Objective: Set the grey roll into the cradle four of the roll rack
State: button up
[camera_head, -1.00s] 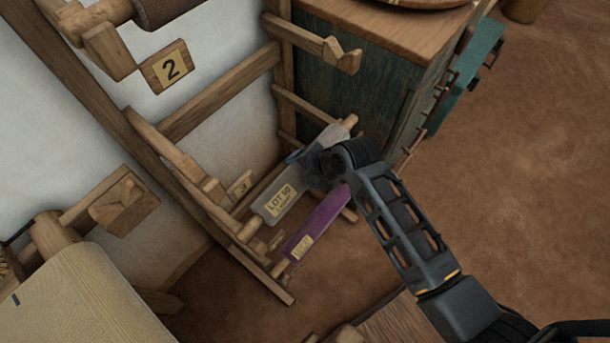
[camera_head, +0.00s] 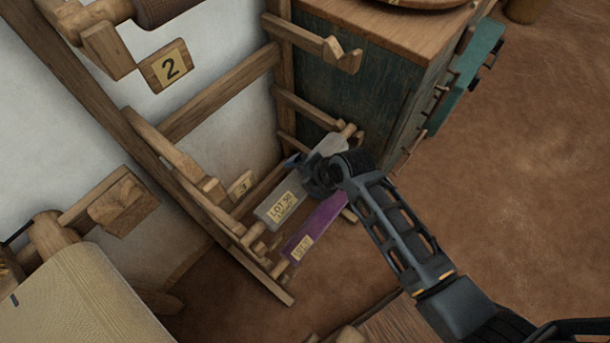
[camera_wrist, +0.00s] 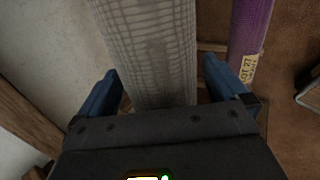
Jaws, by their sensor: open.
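The grey roll (camera_head: 275,208), with a pale lot label, lies slanted low on the wooden roll rack (camera_head: 190,205). In the wrist view the grey roll (camera_wrist: 150,45) runs between my fingers. My gripper (camera_head: 308,174) is open around the roll's middle, with a finger on each side of it. In the wrist view my gripper (camera_wrist: 160,75) shows visible gaps beside the roll. Wooden rod ends stick out at both ends of the roll. The number of the cradle under it cannot be read, and my gripper hides part of the roll.
A purple roll (camera_head: 318,226) lies beside and below the grey one; it also shows in the wrist view (camera_wrist: 248,35). A plate marked 2 (camera_head: 170,67) is on the upper rack. A green cabinet (camera_head: 350,90) stands close behind. Floor at right is open.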

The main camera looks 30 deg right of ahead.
jog(key=v, duration=1.2)
jog(key=shift+p, duration=0.4)
jog(key=shift+s, duration=0.1)
jog(key=s+r+m+t+h, duration=0.2)
jog(key=s+r+m+t, duration=0.2)
jog(key=s+m, duration=1)
jog(key=s+a+r+m+t, duration=0.2)
jog(key=s+r+m+t, duration=0.2)
jog(key=s+r, duration=0.9)
notch_tip(320, 180, up, 4)
jog(key=m, duration=0.3)
jog(key=shift+f+m+t, duration=0.25)
jog(key=shift+m+t, duration=0.05)
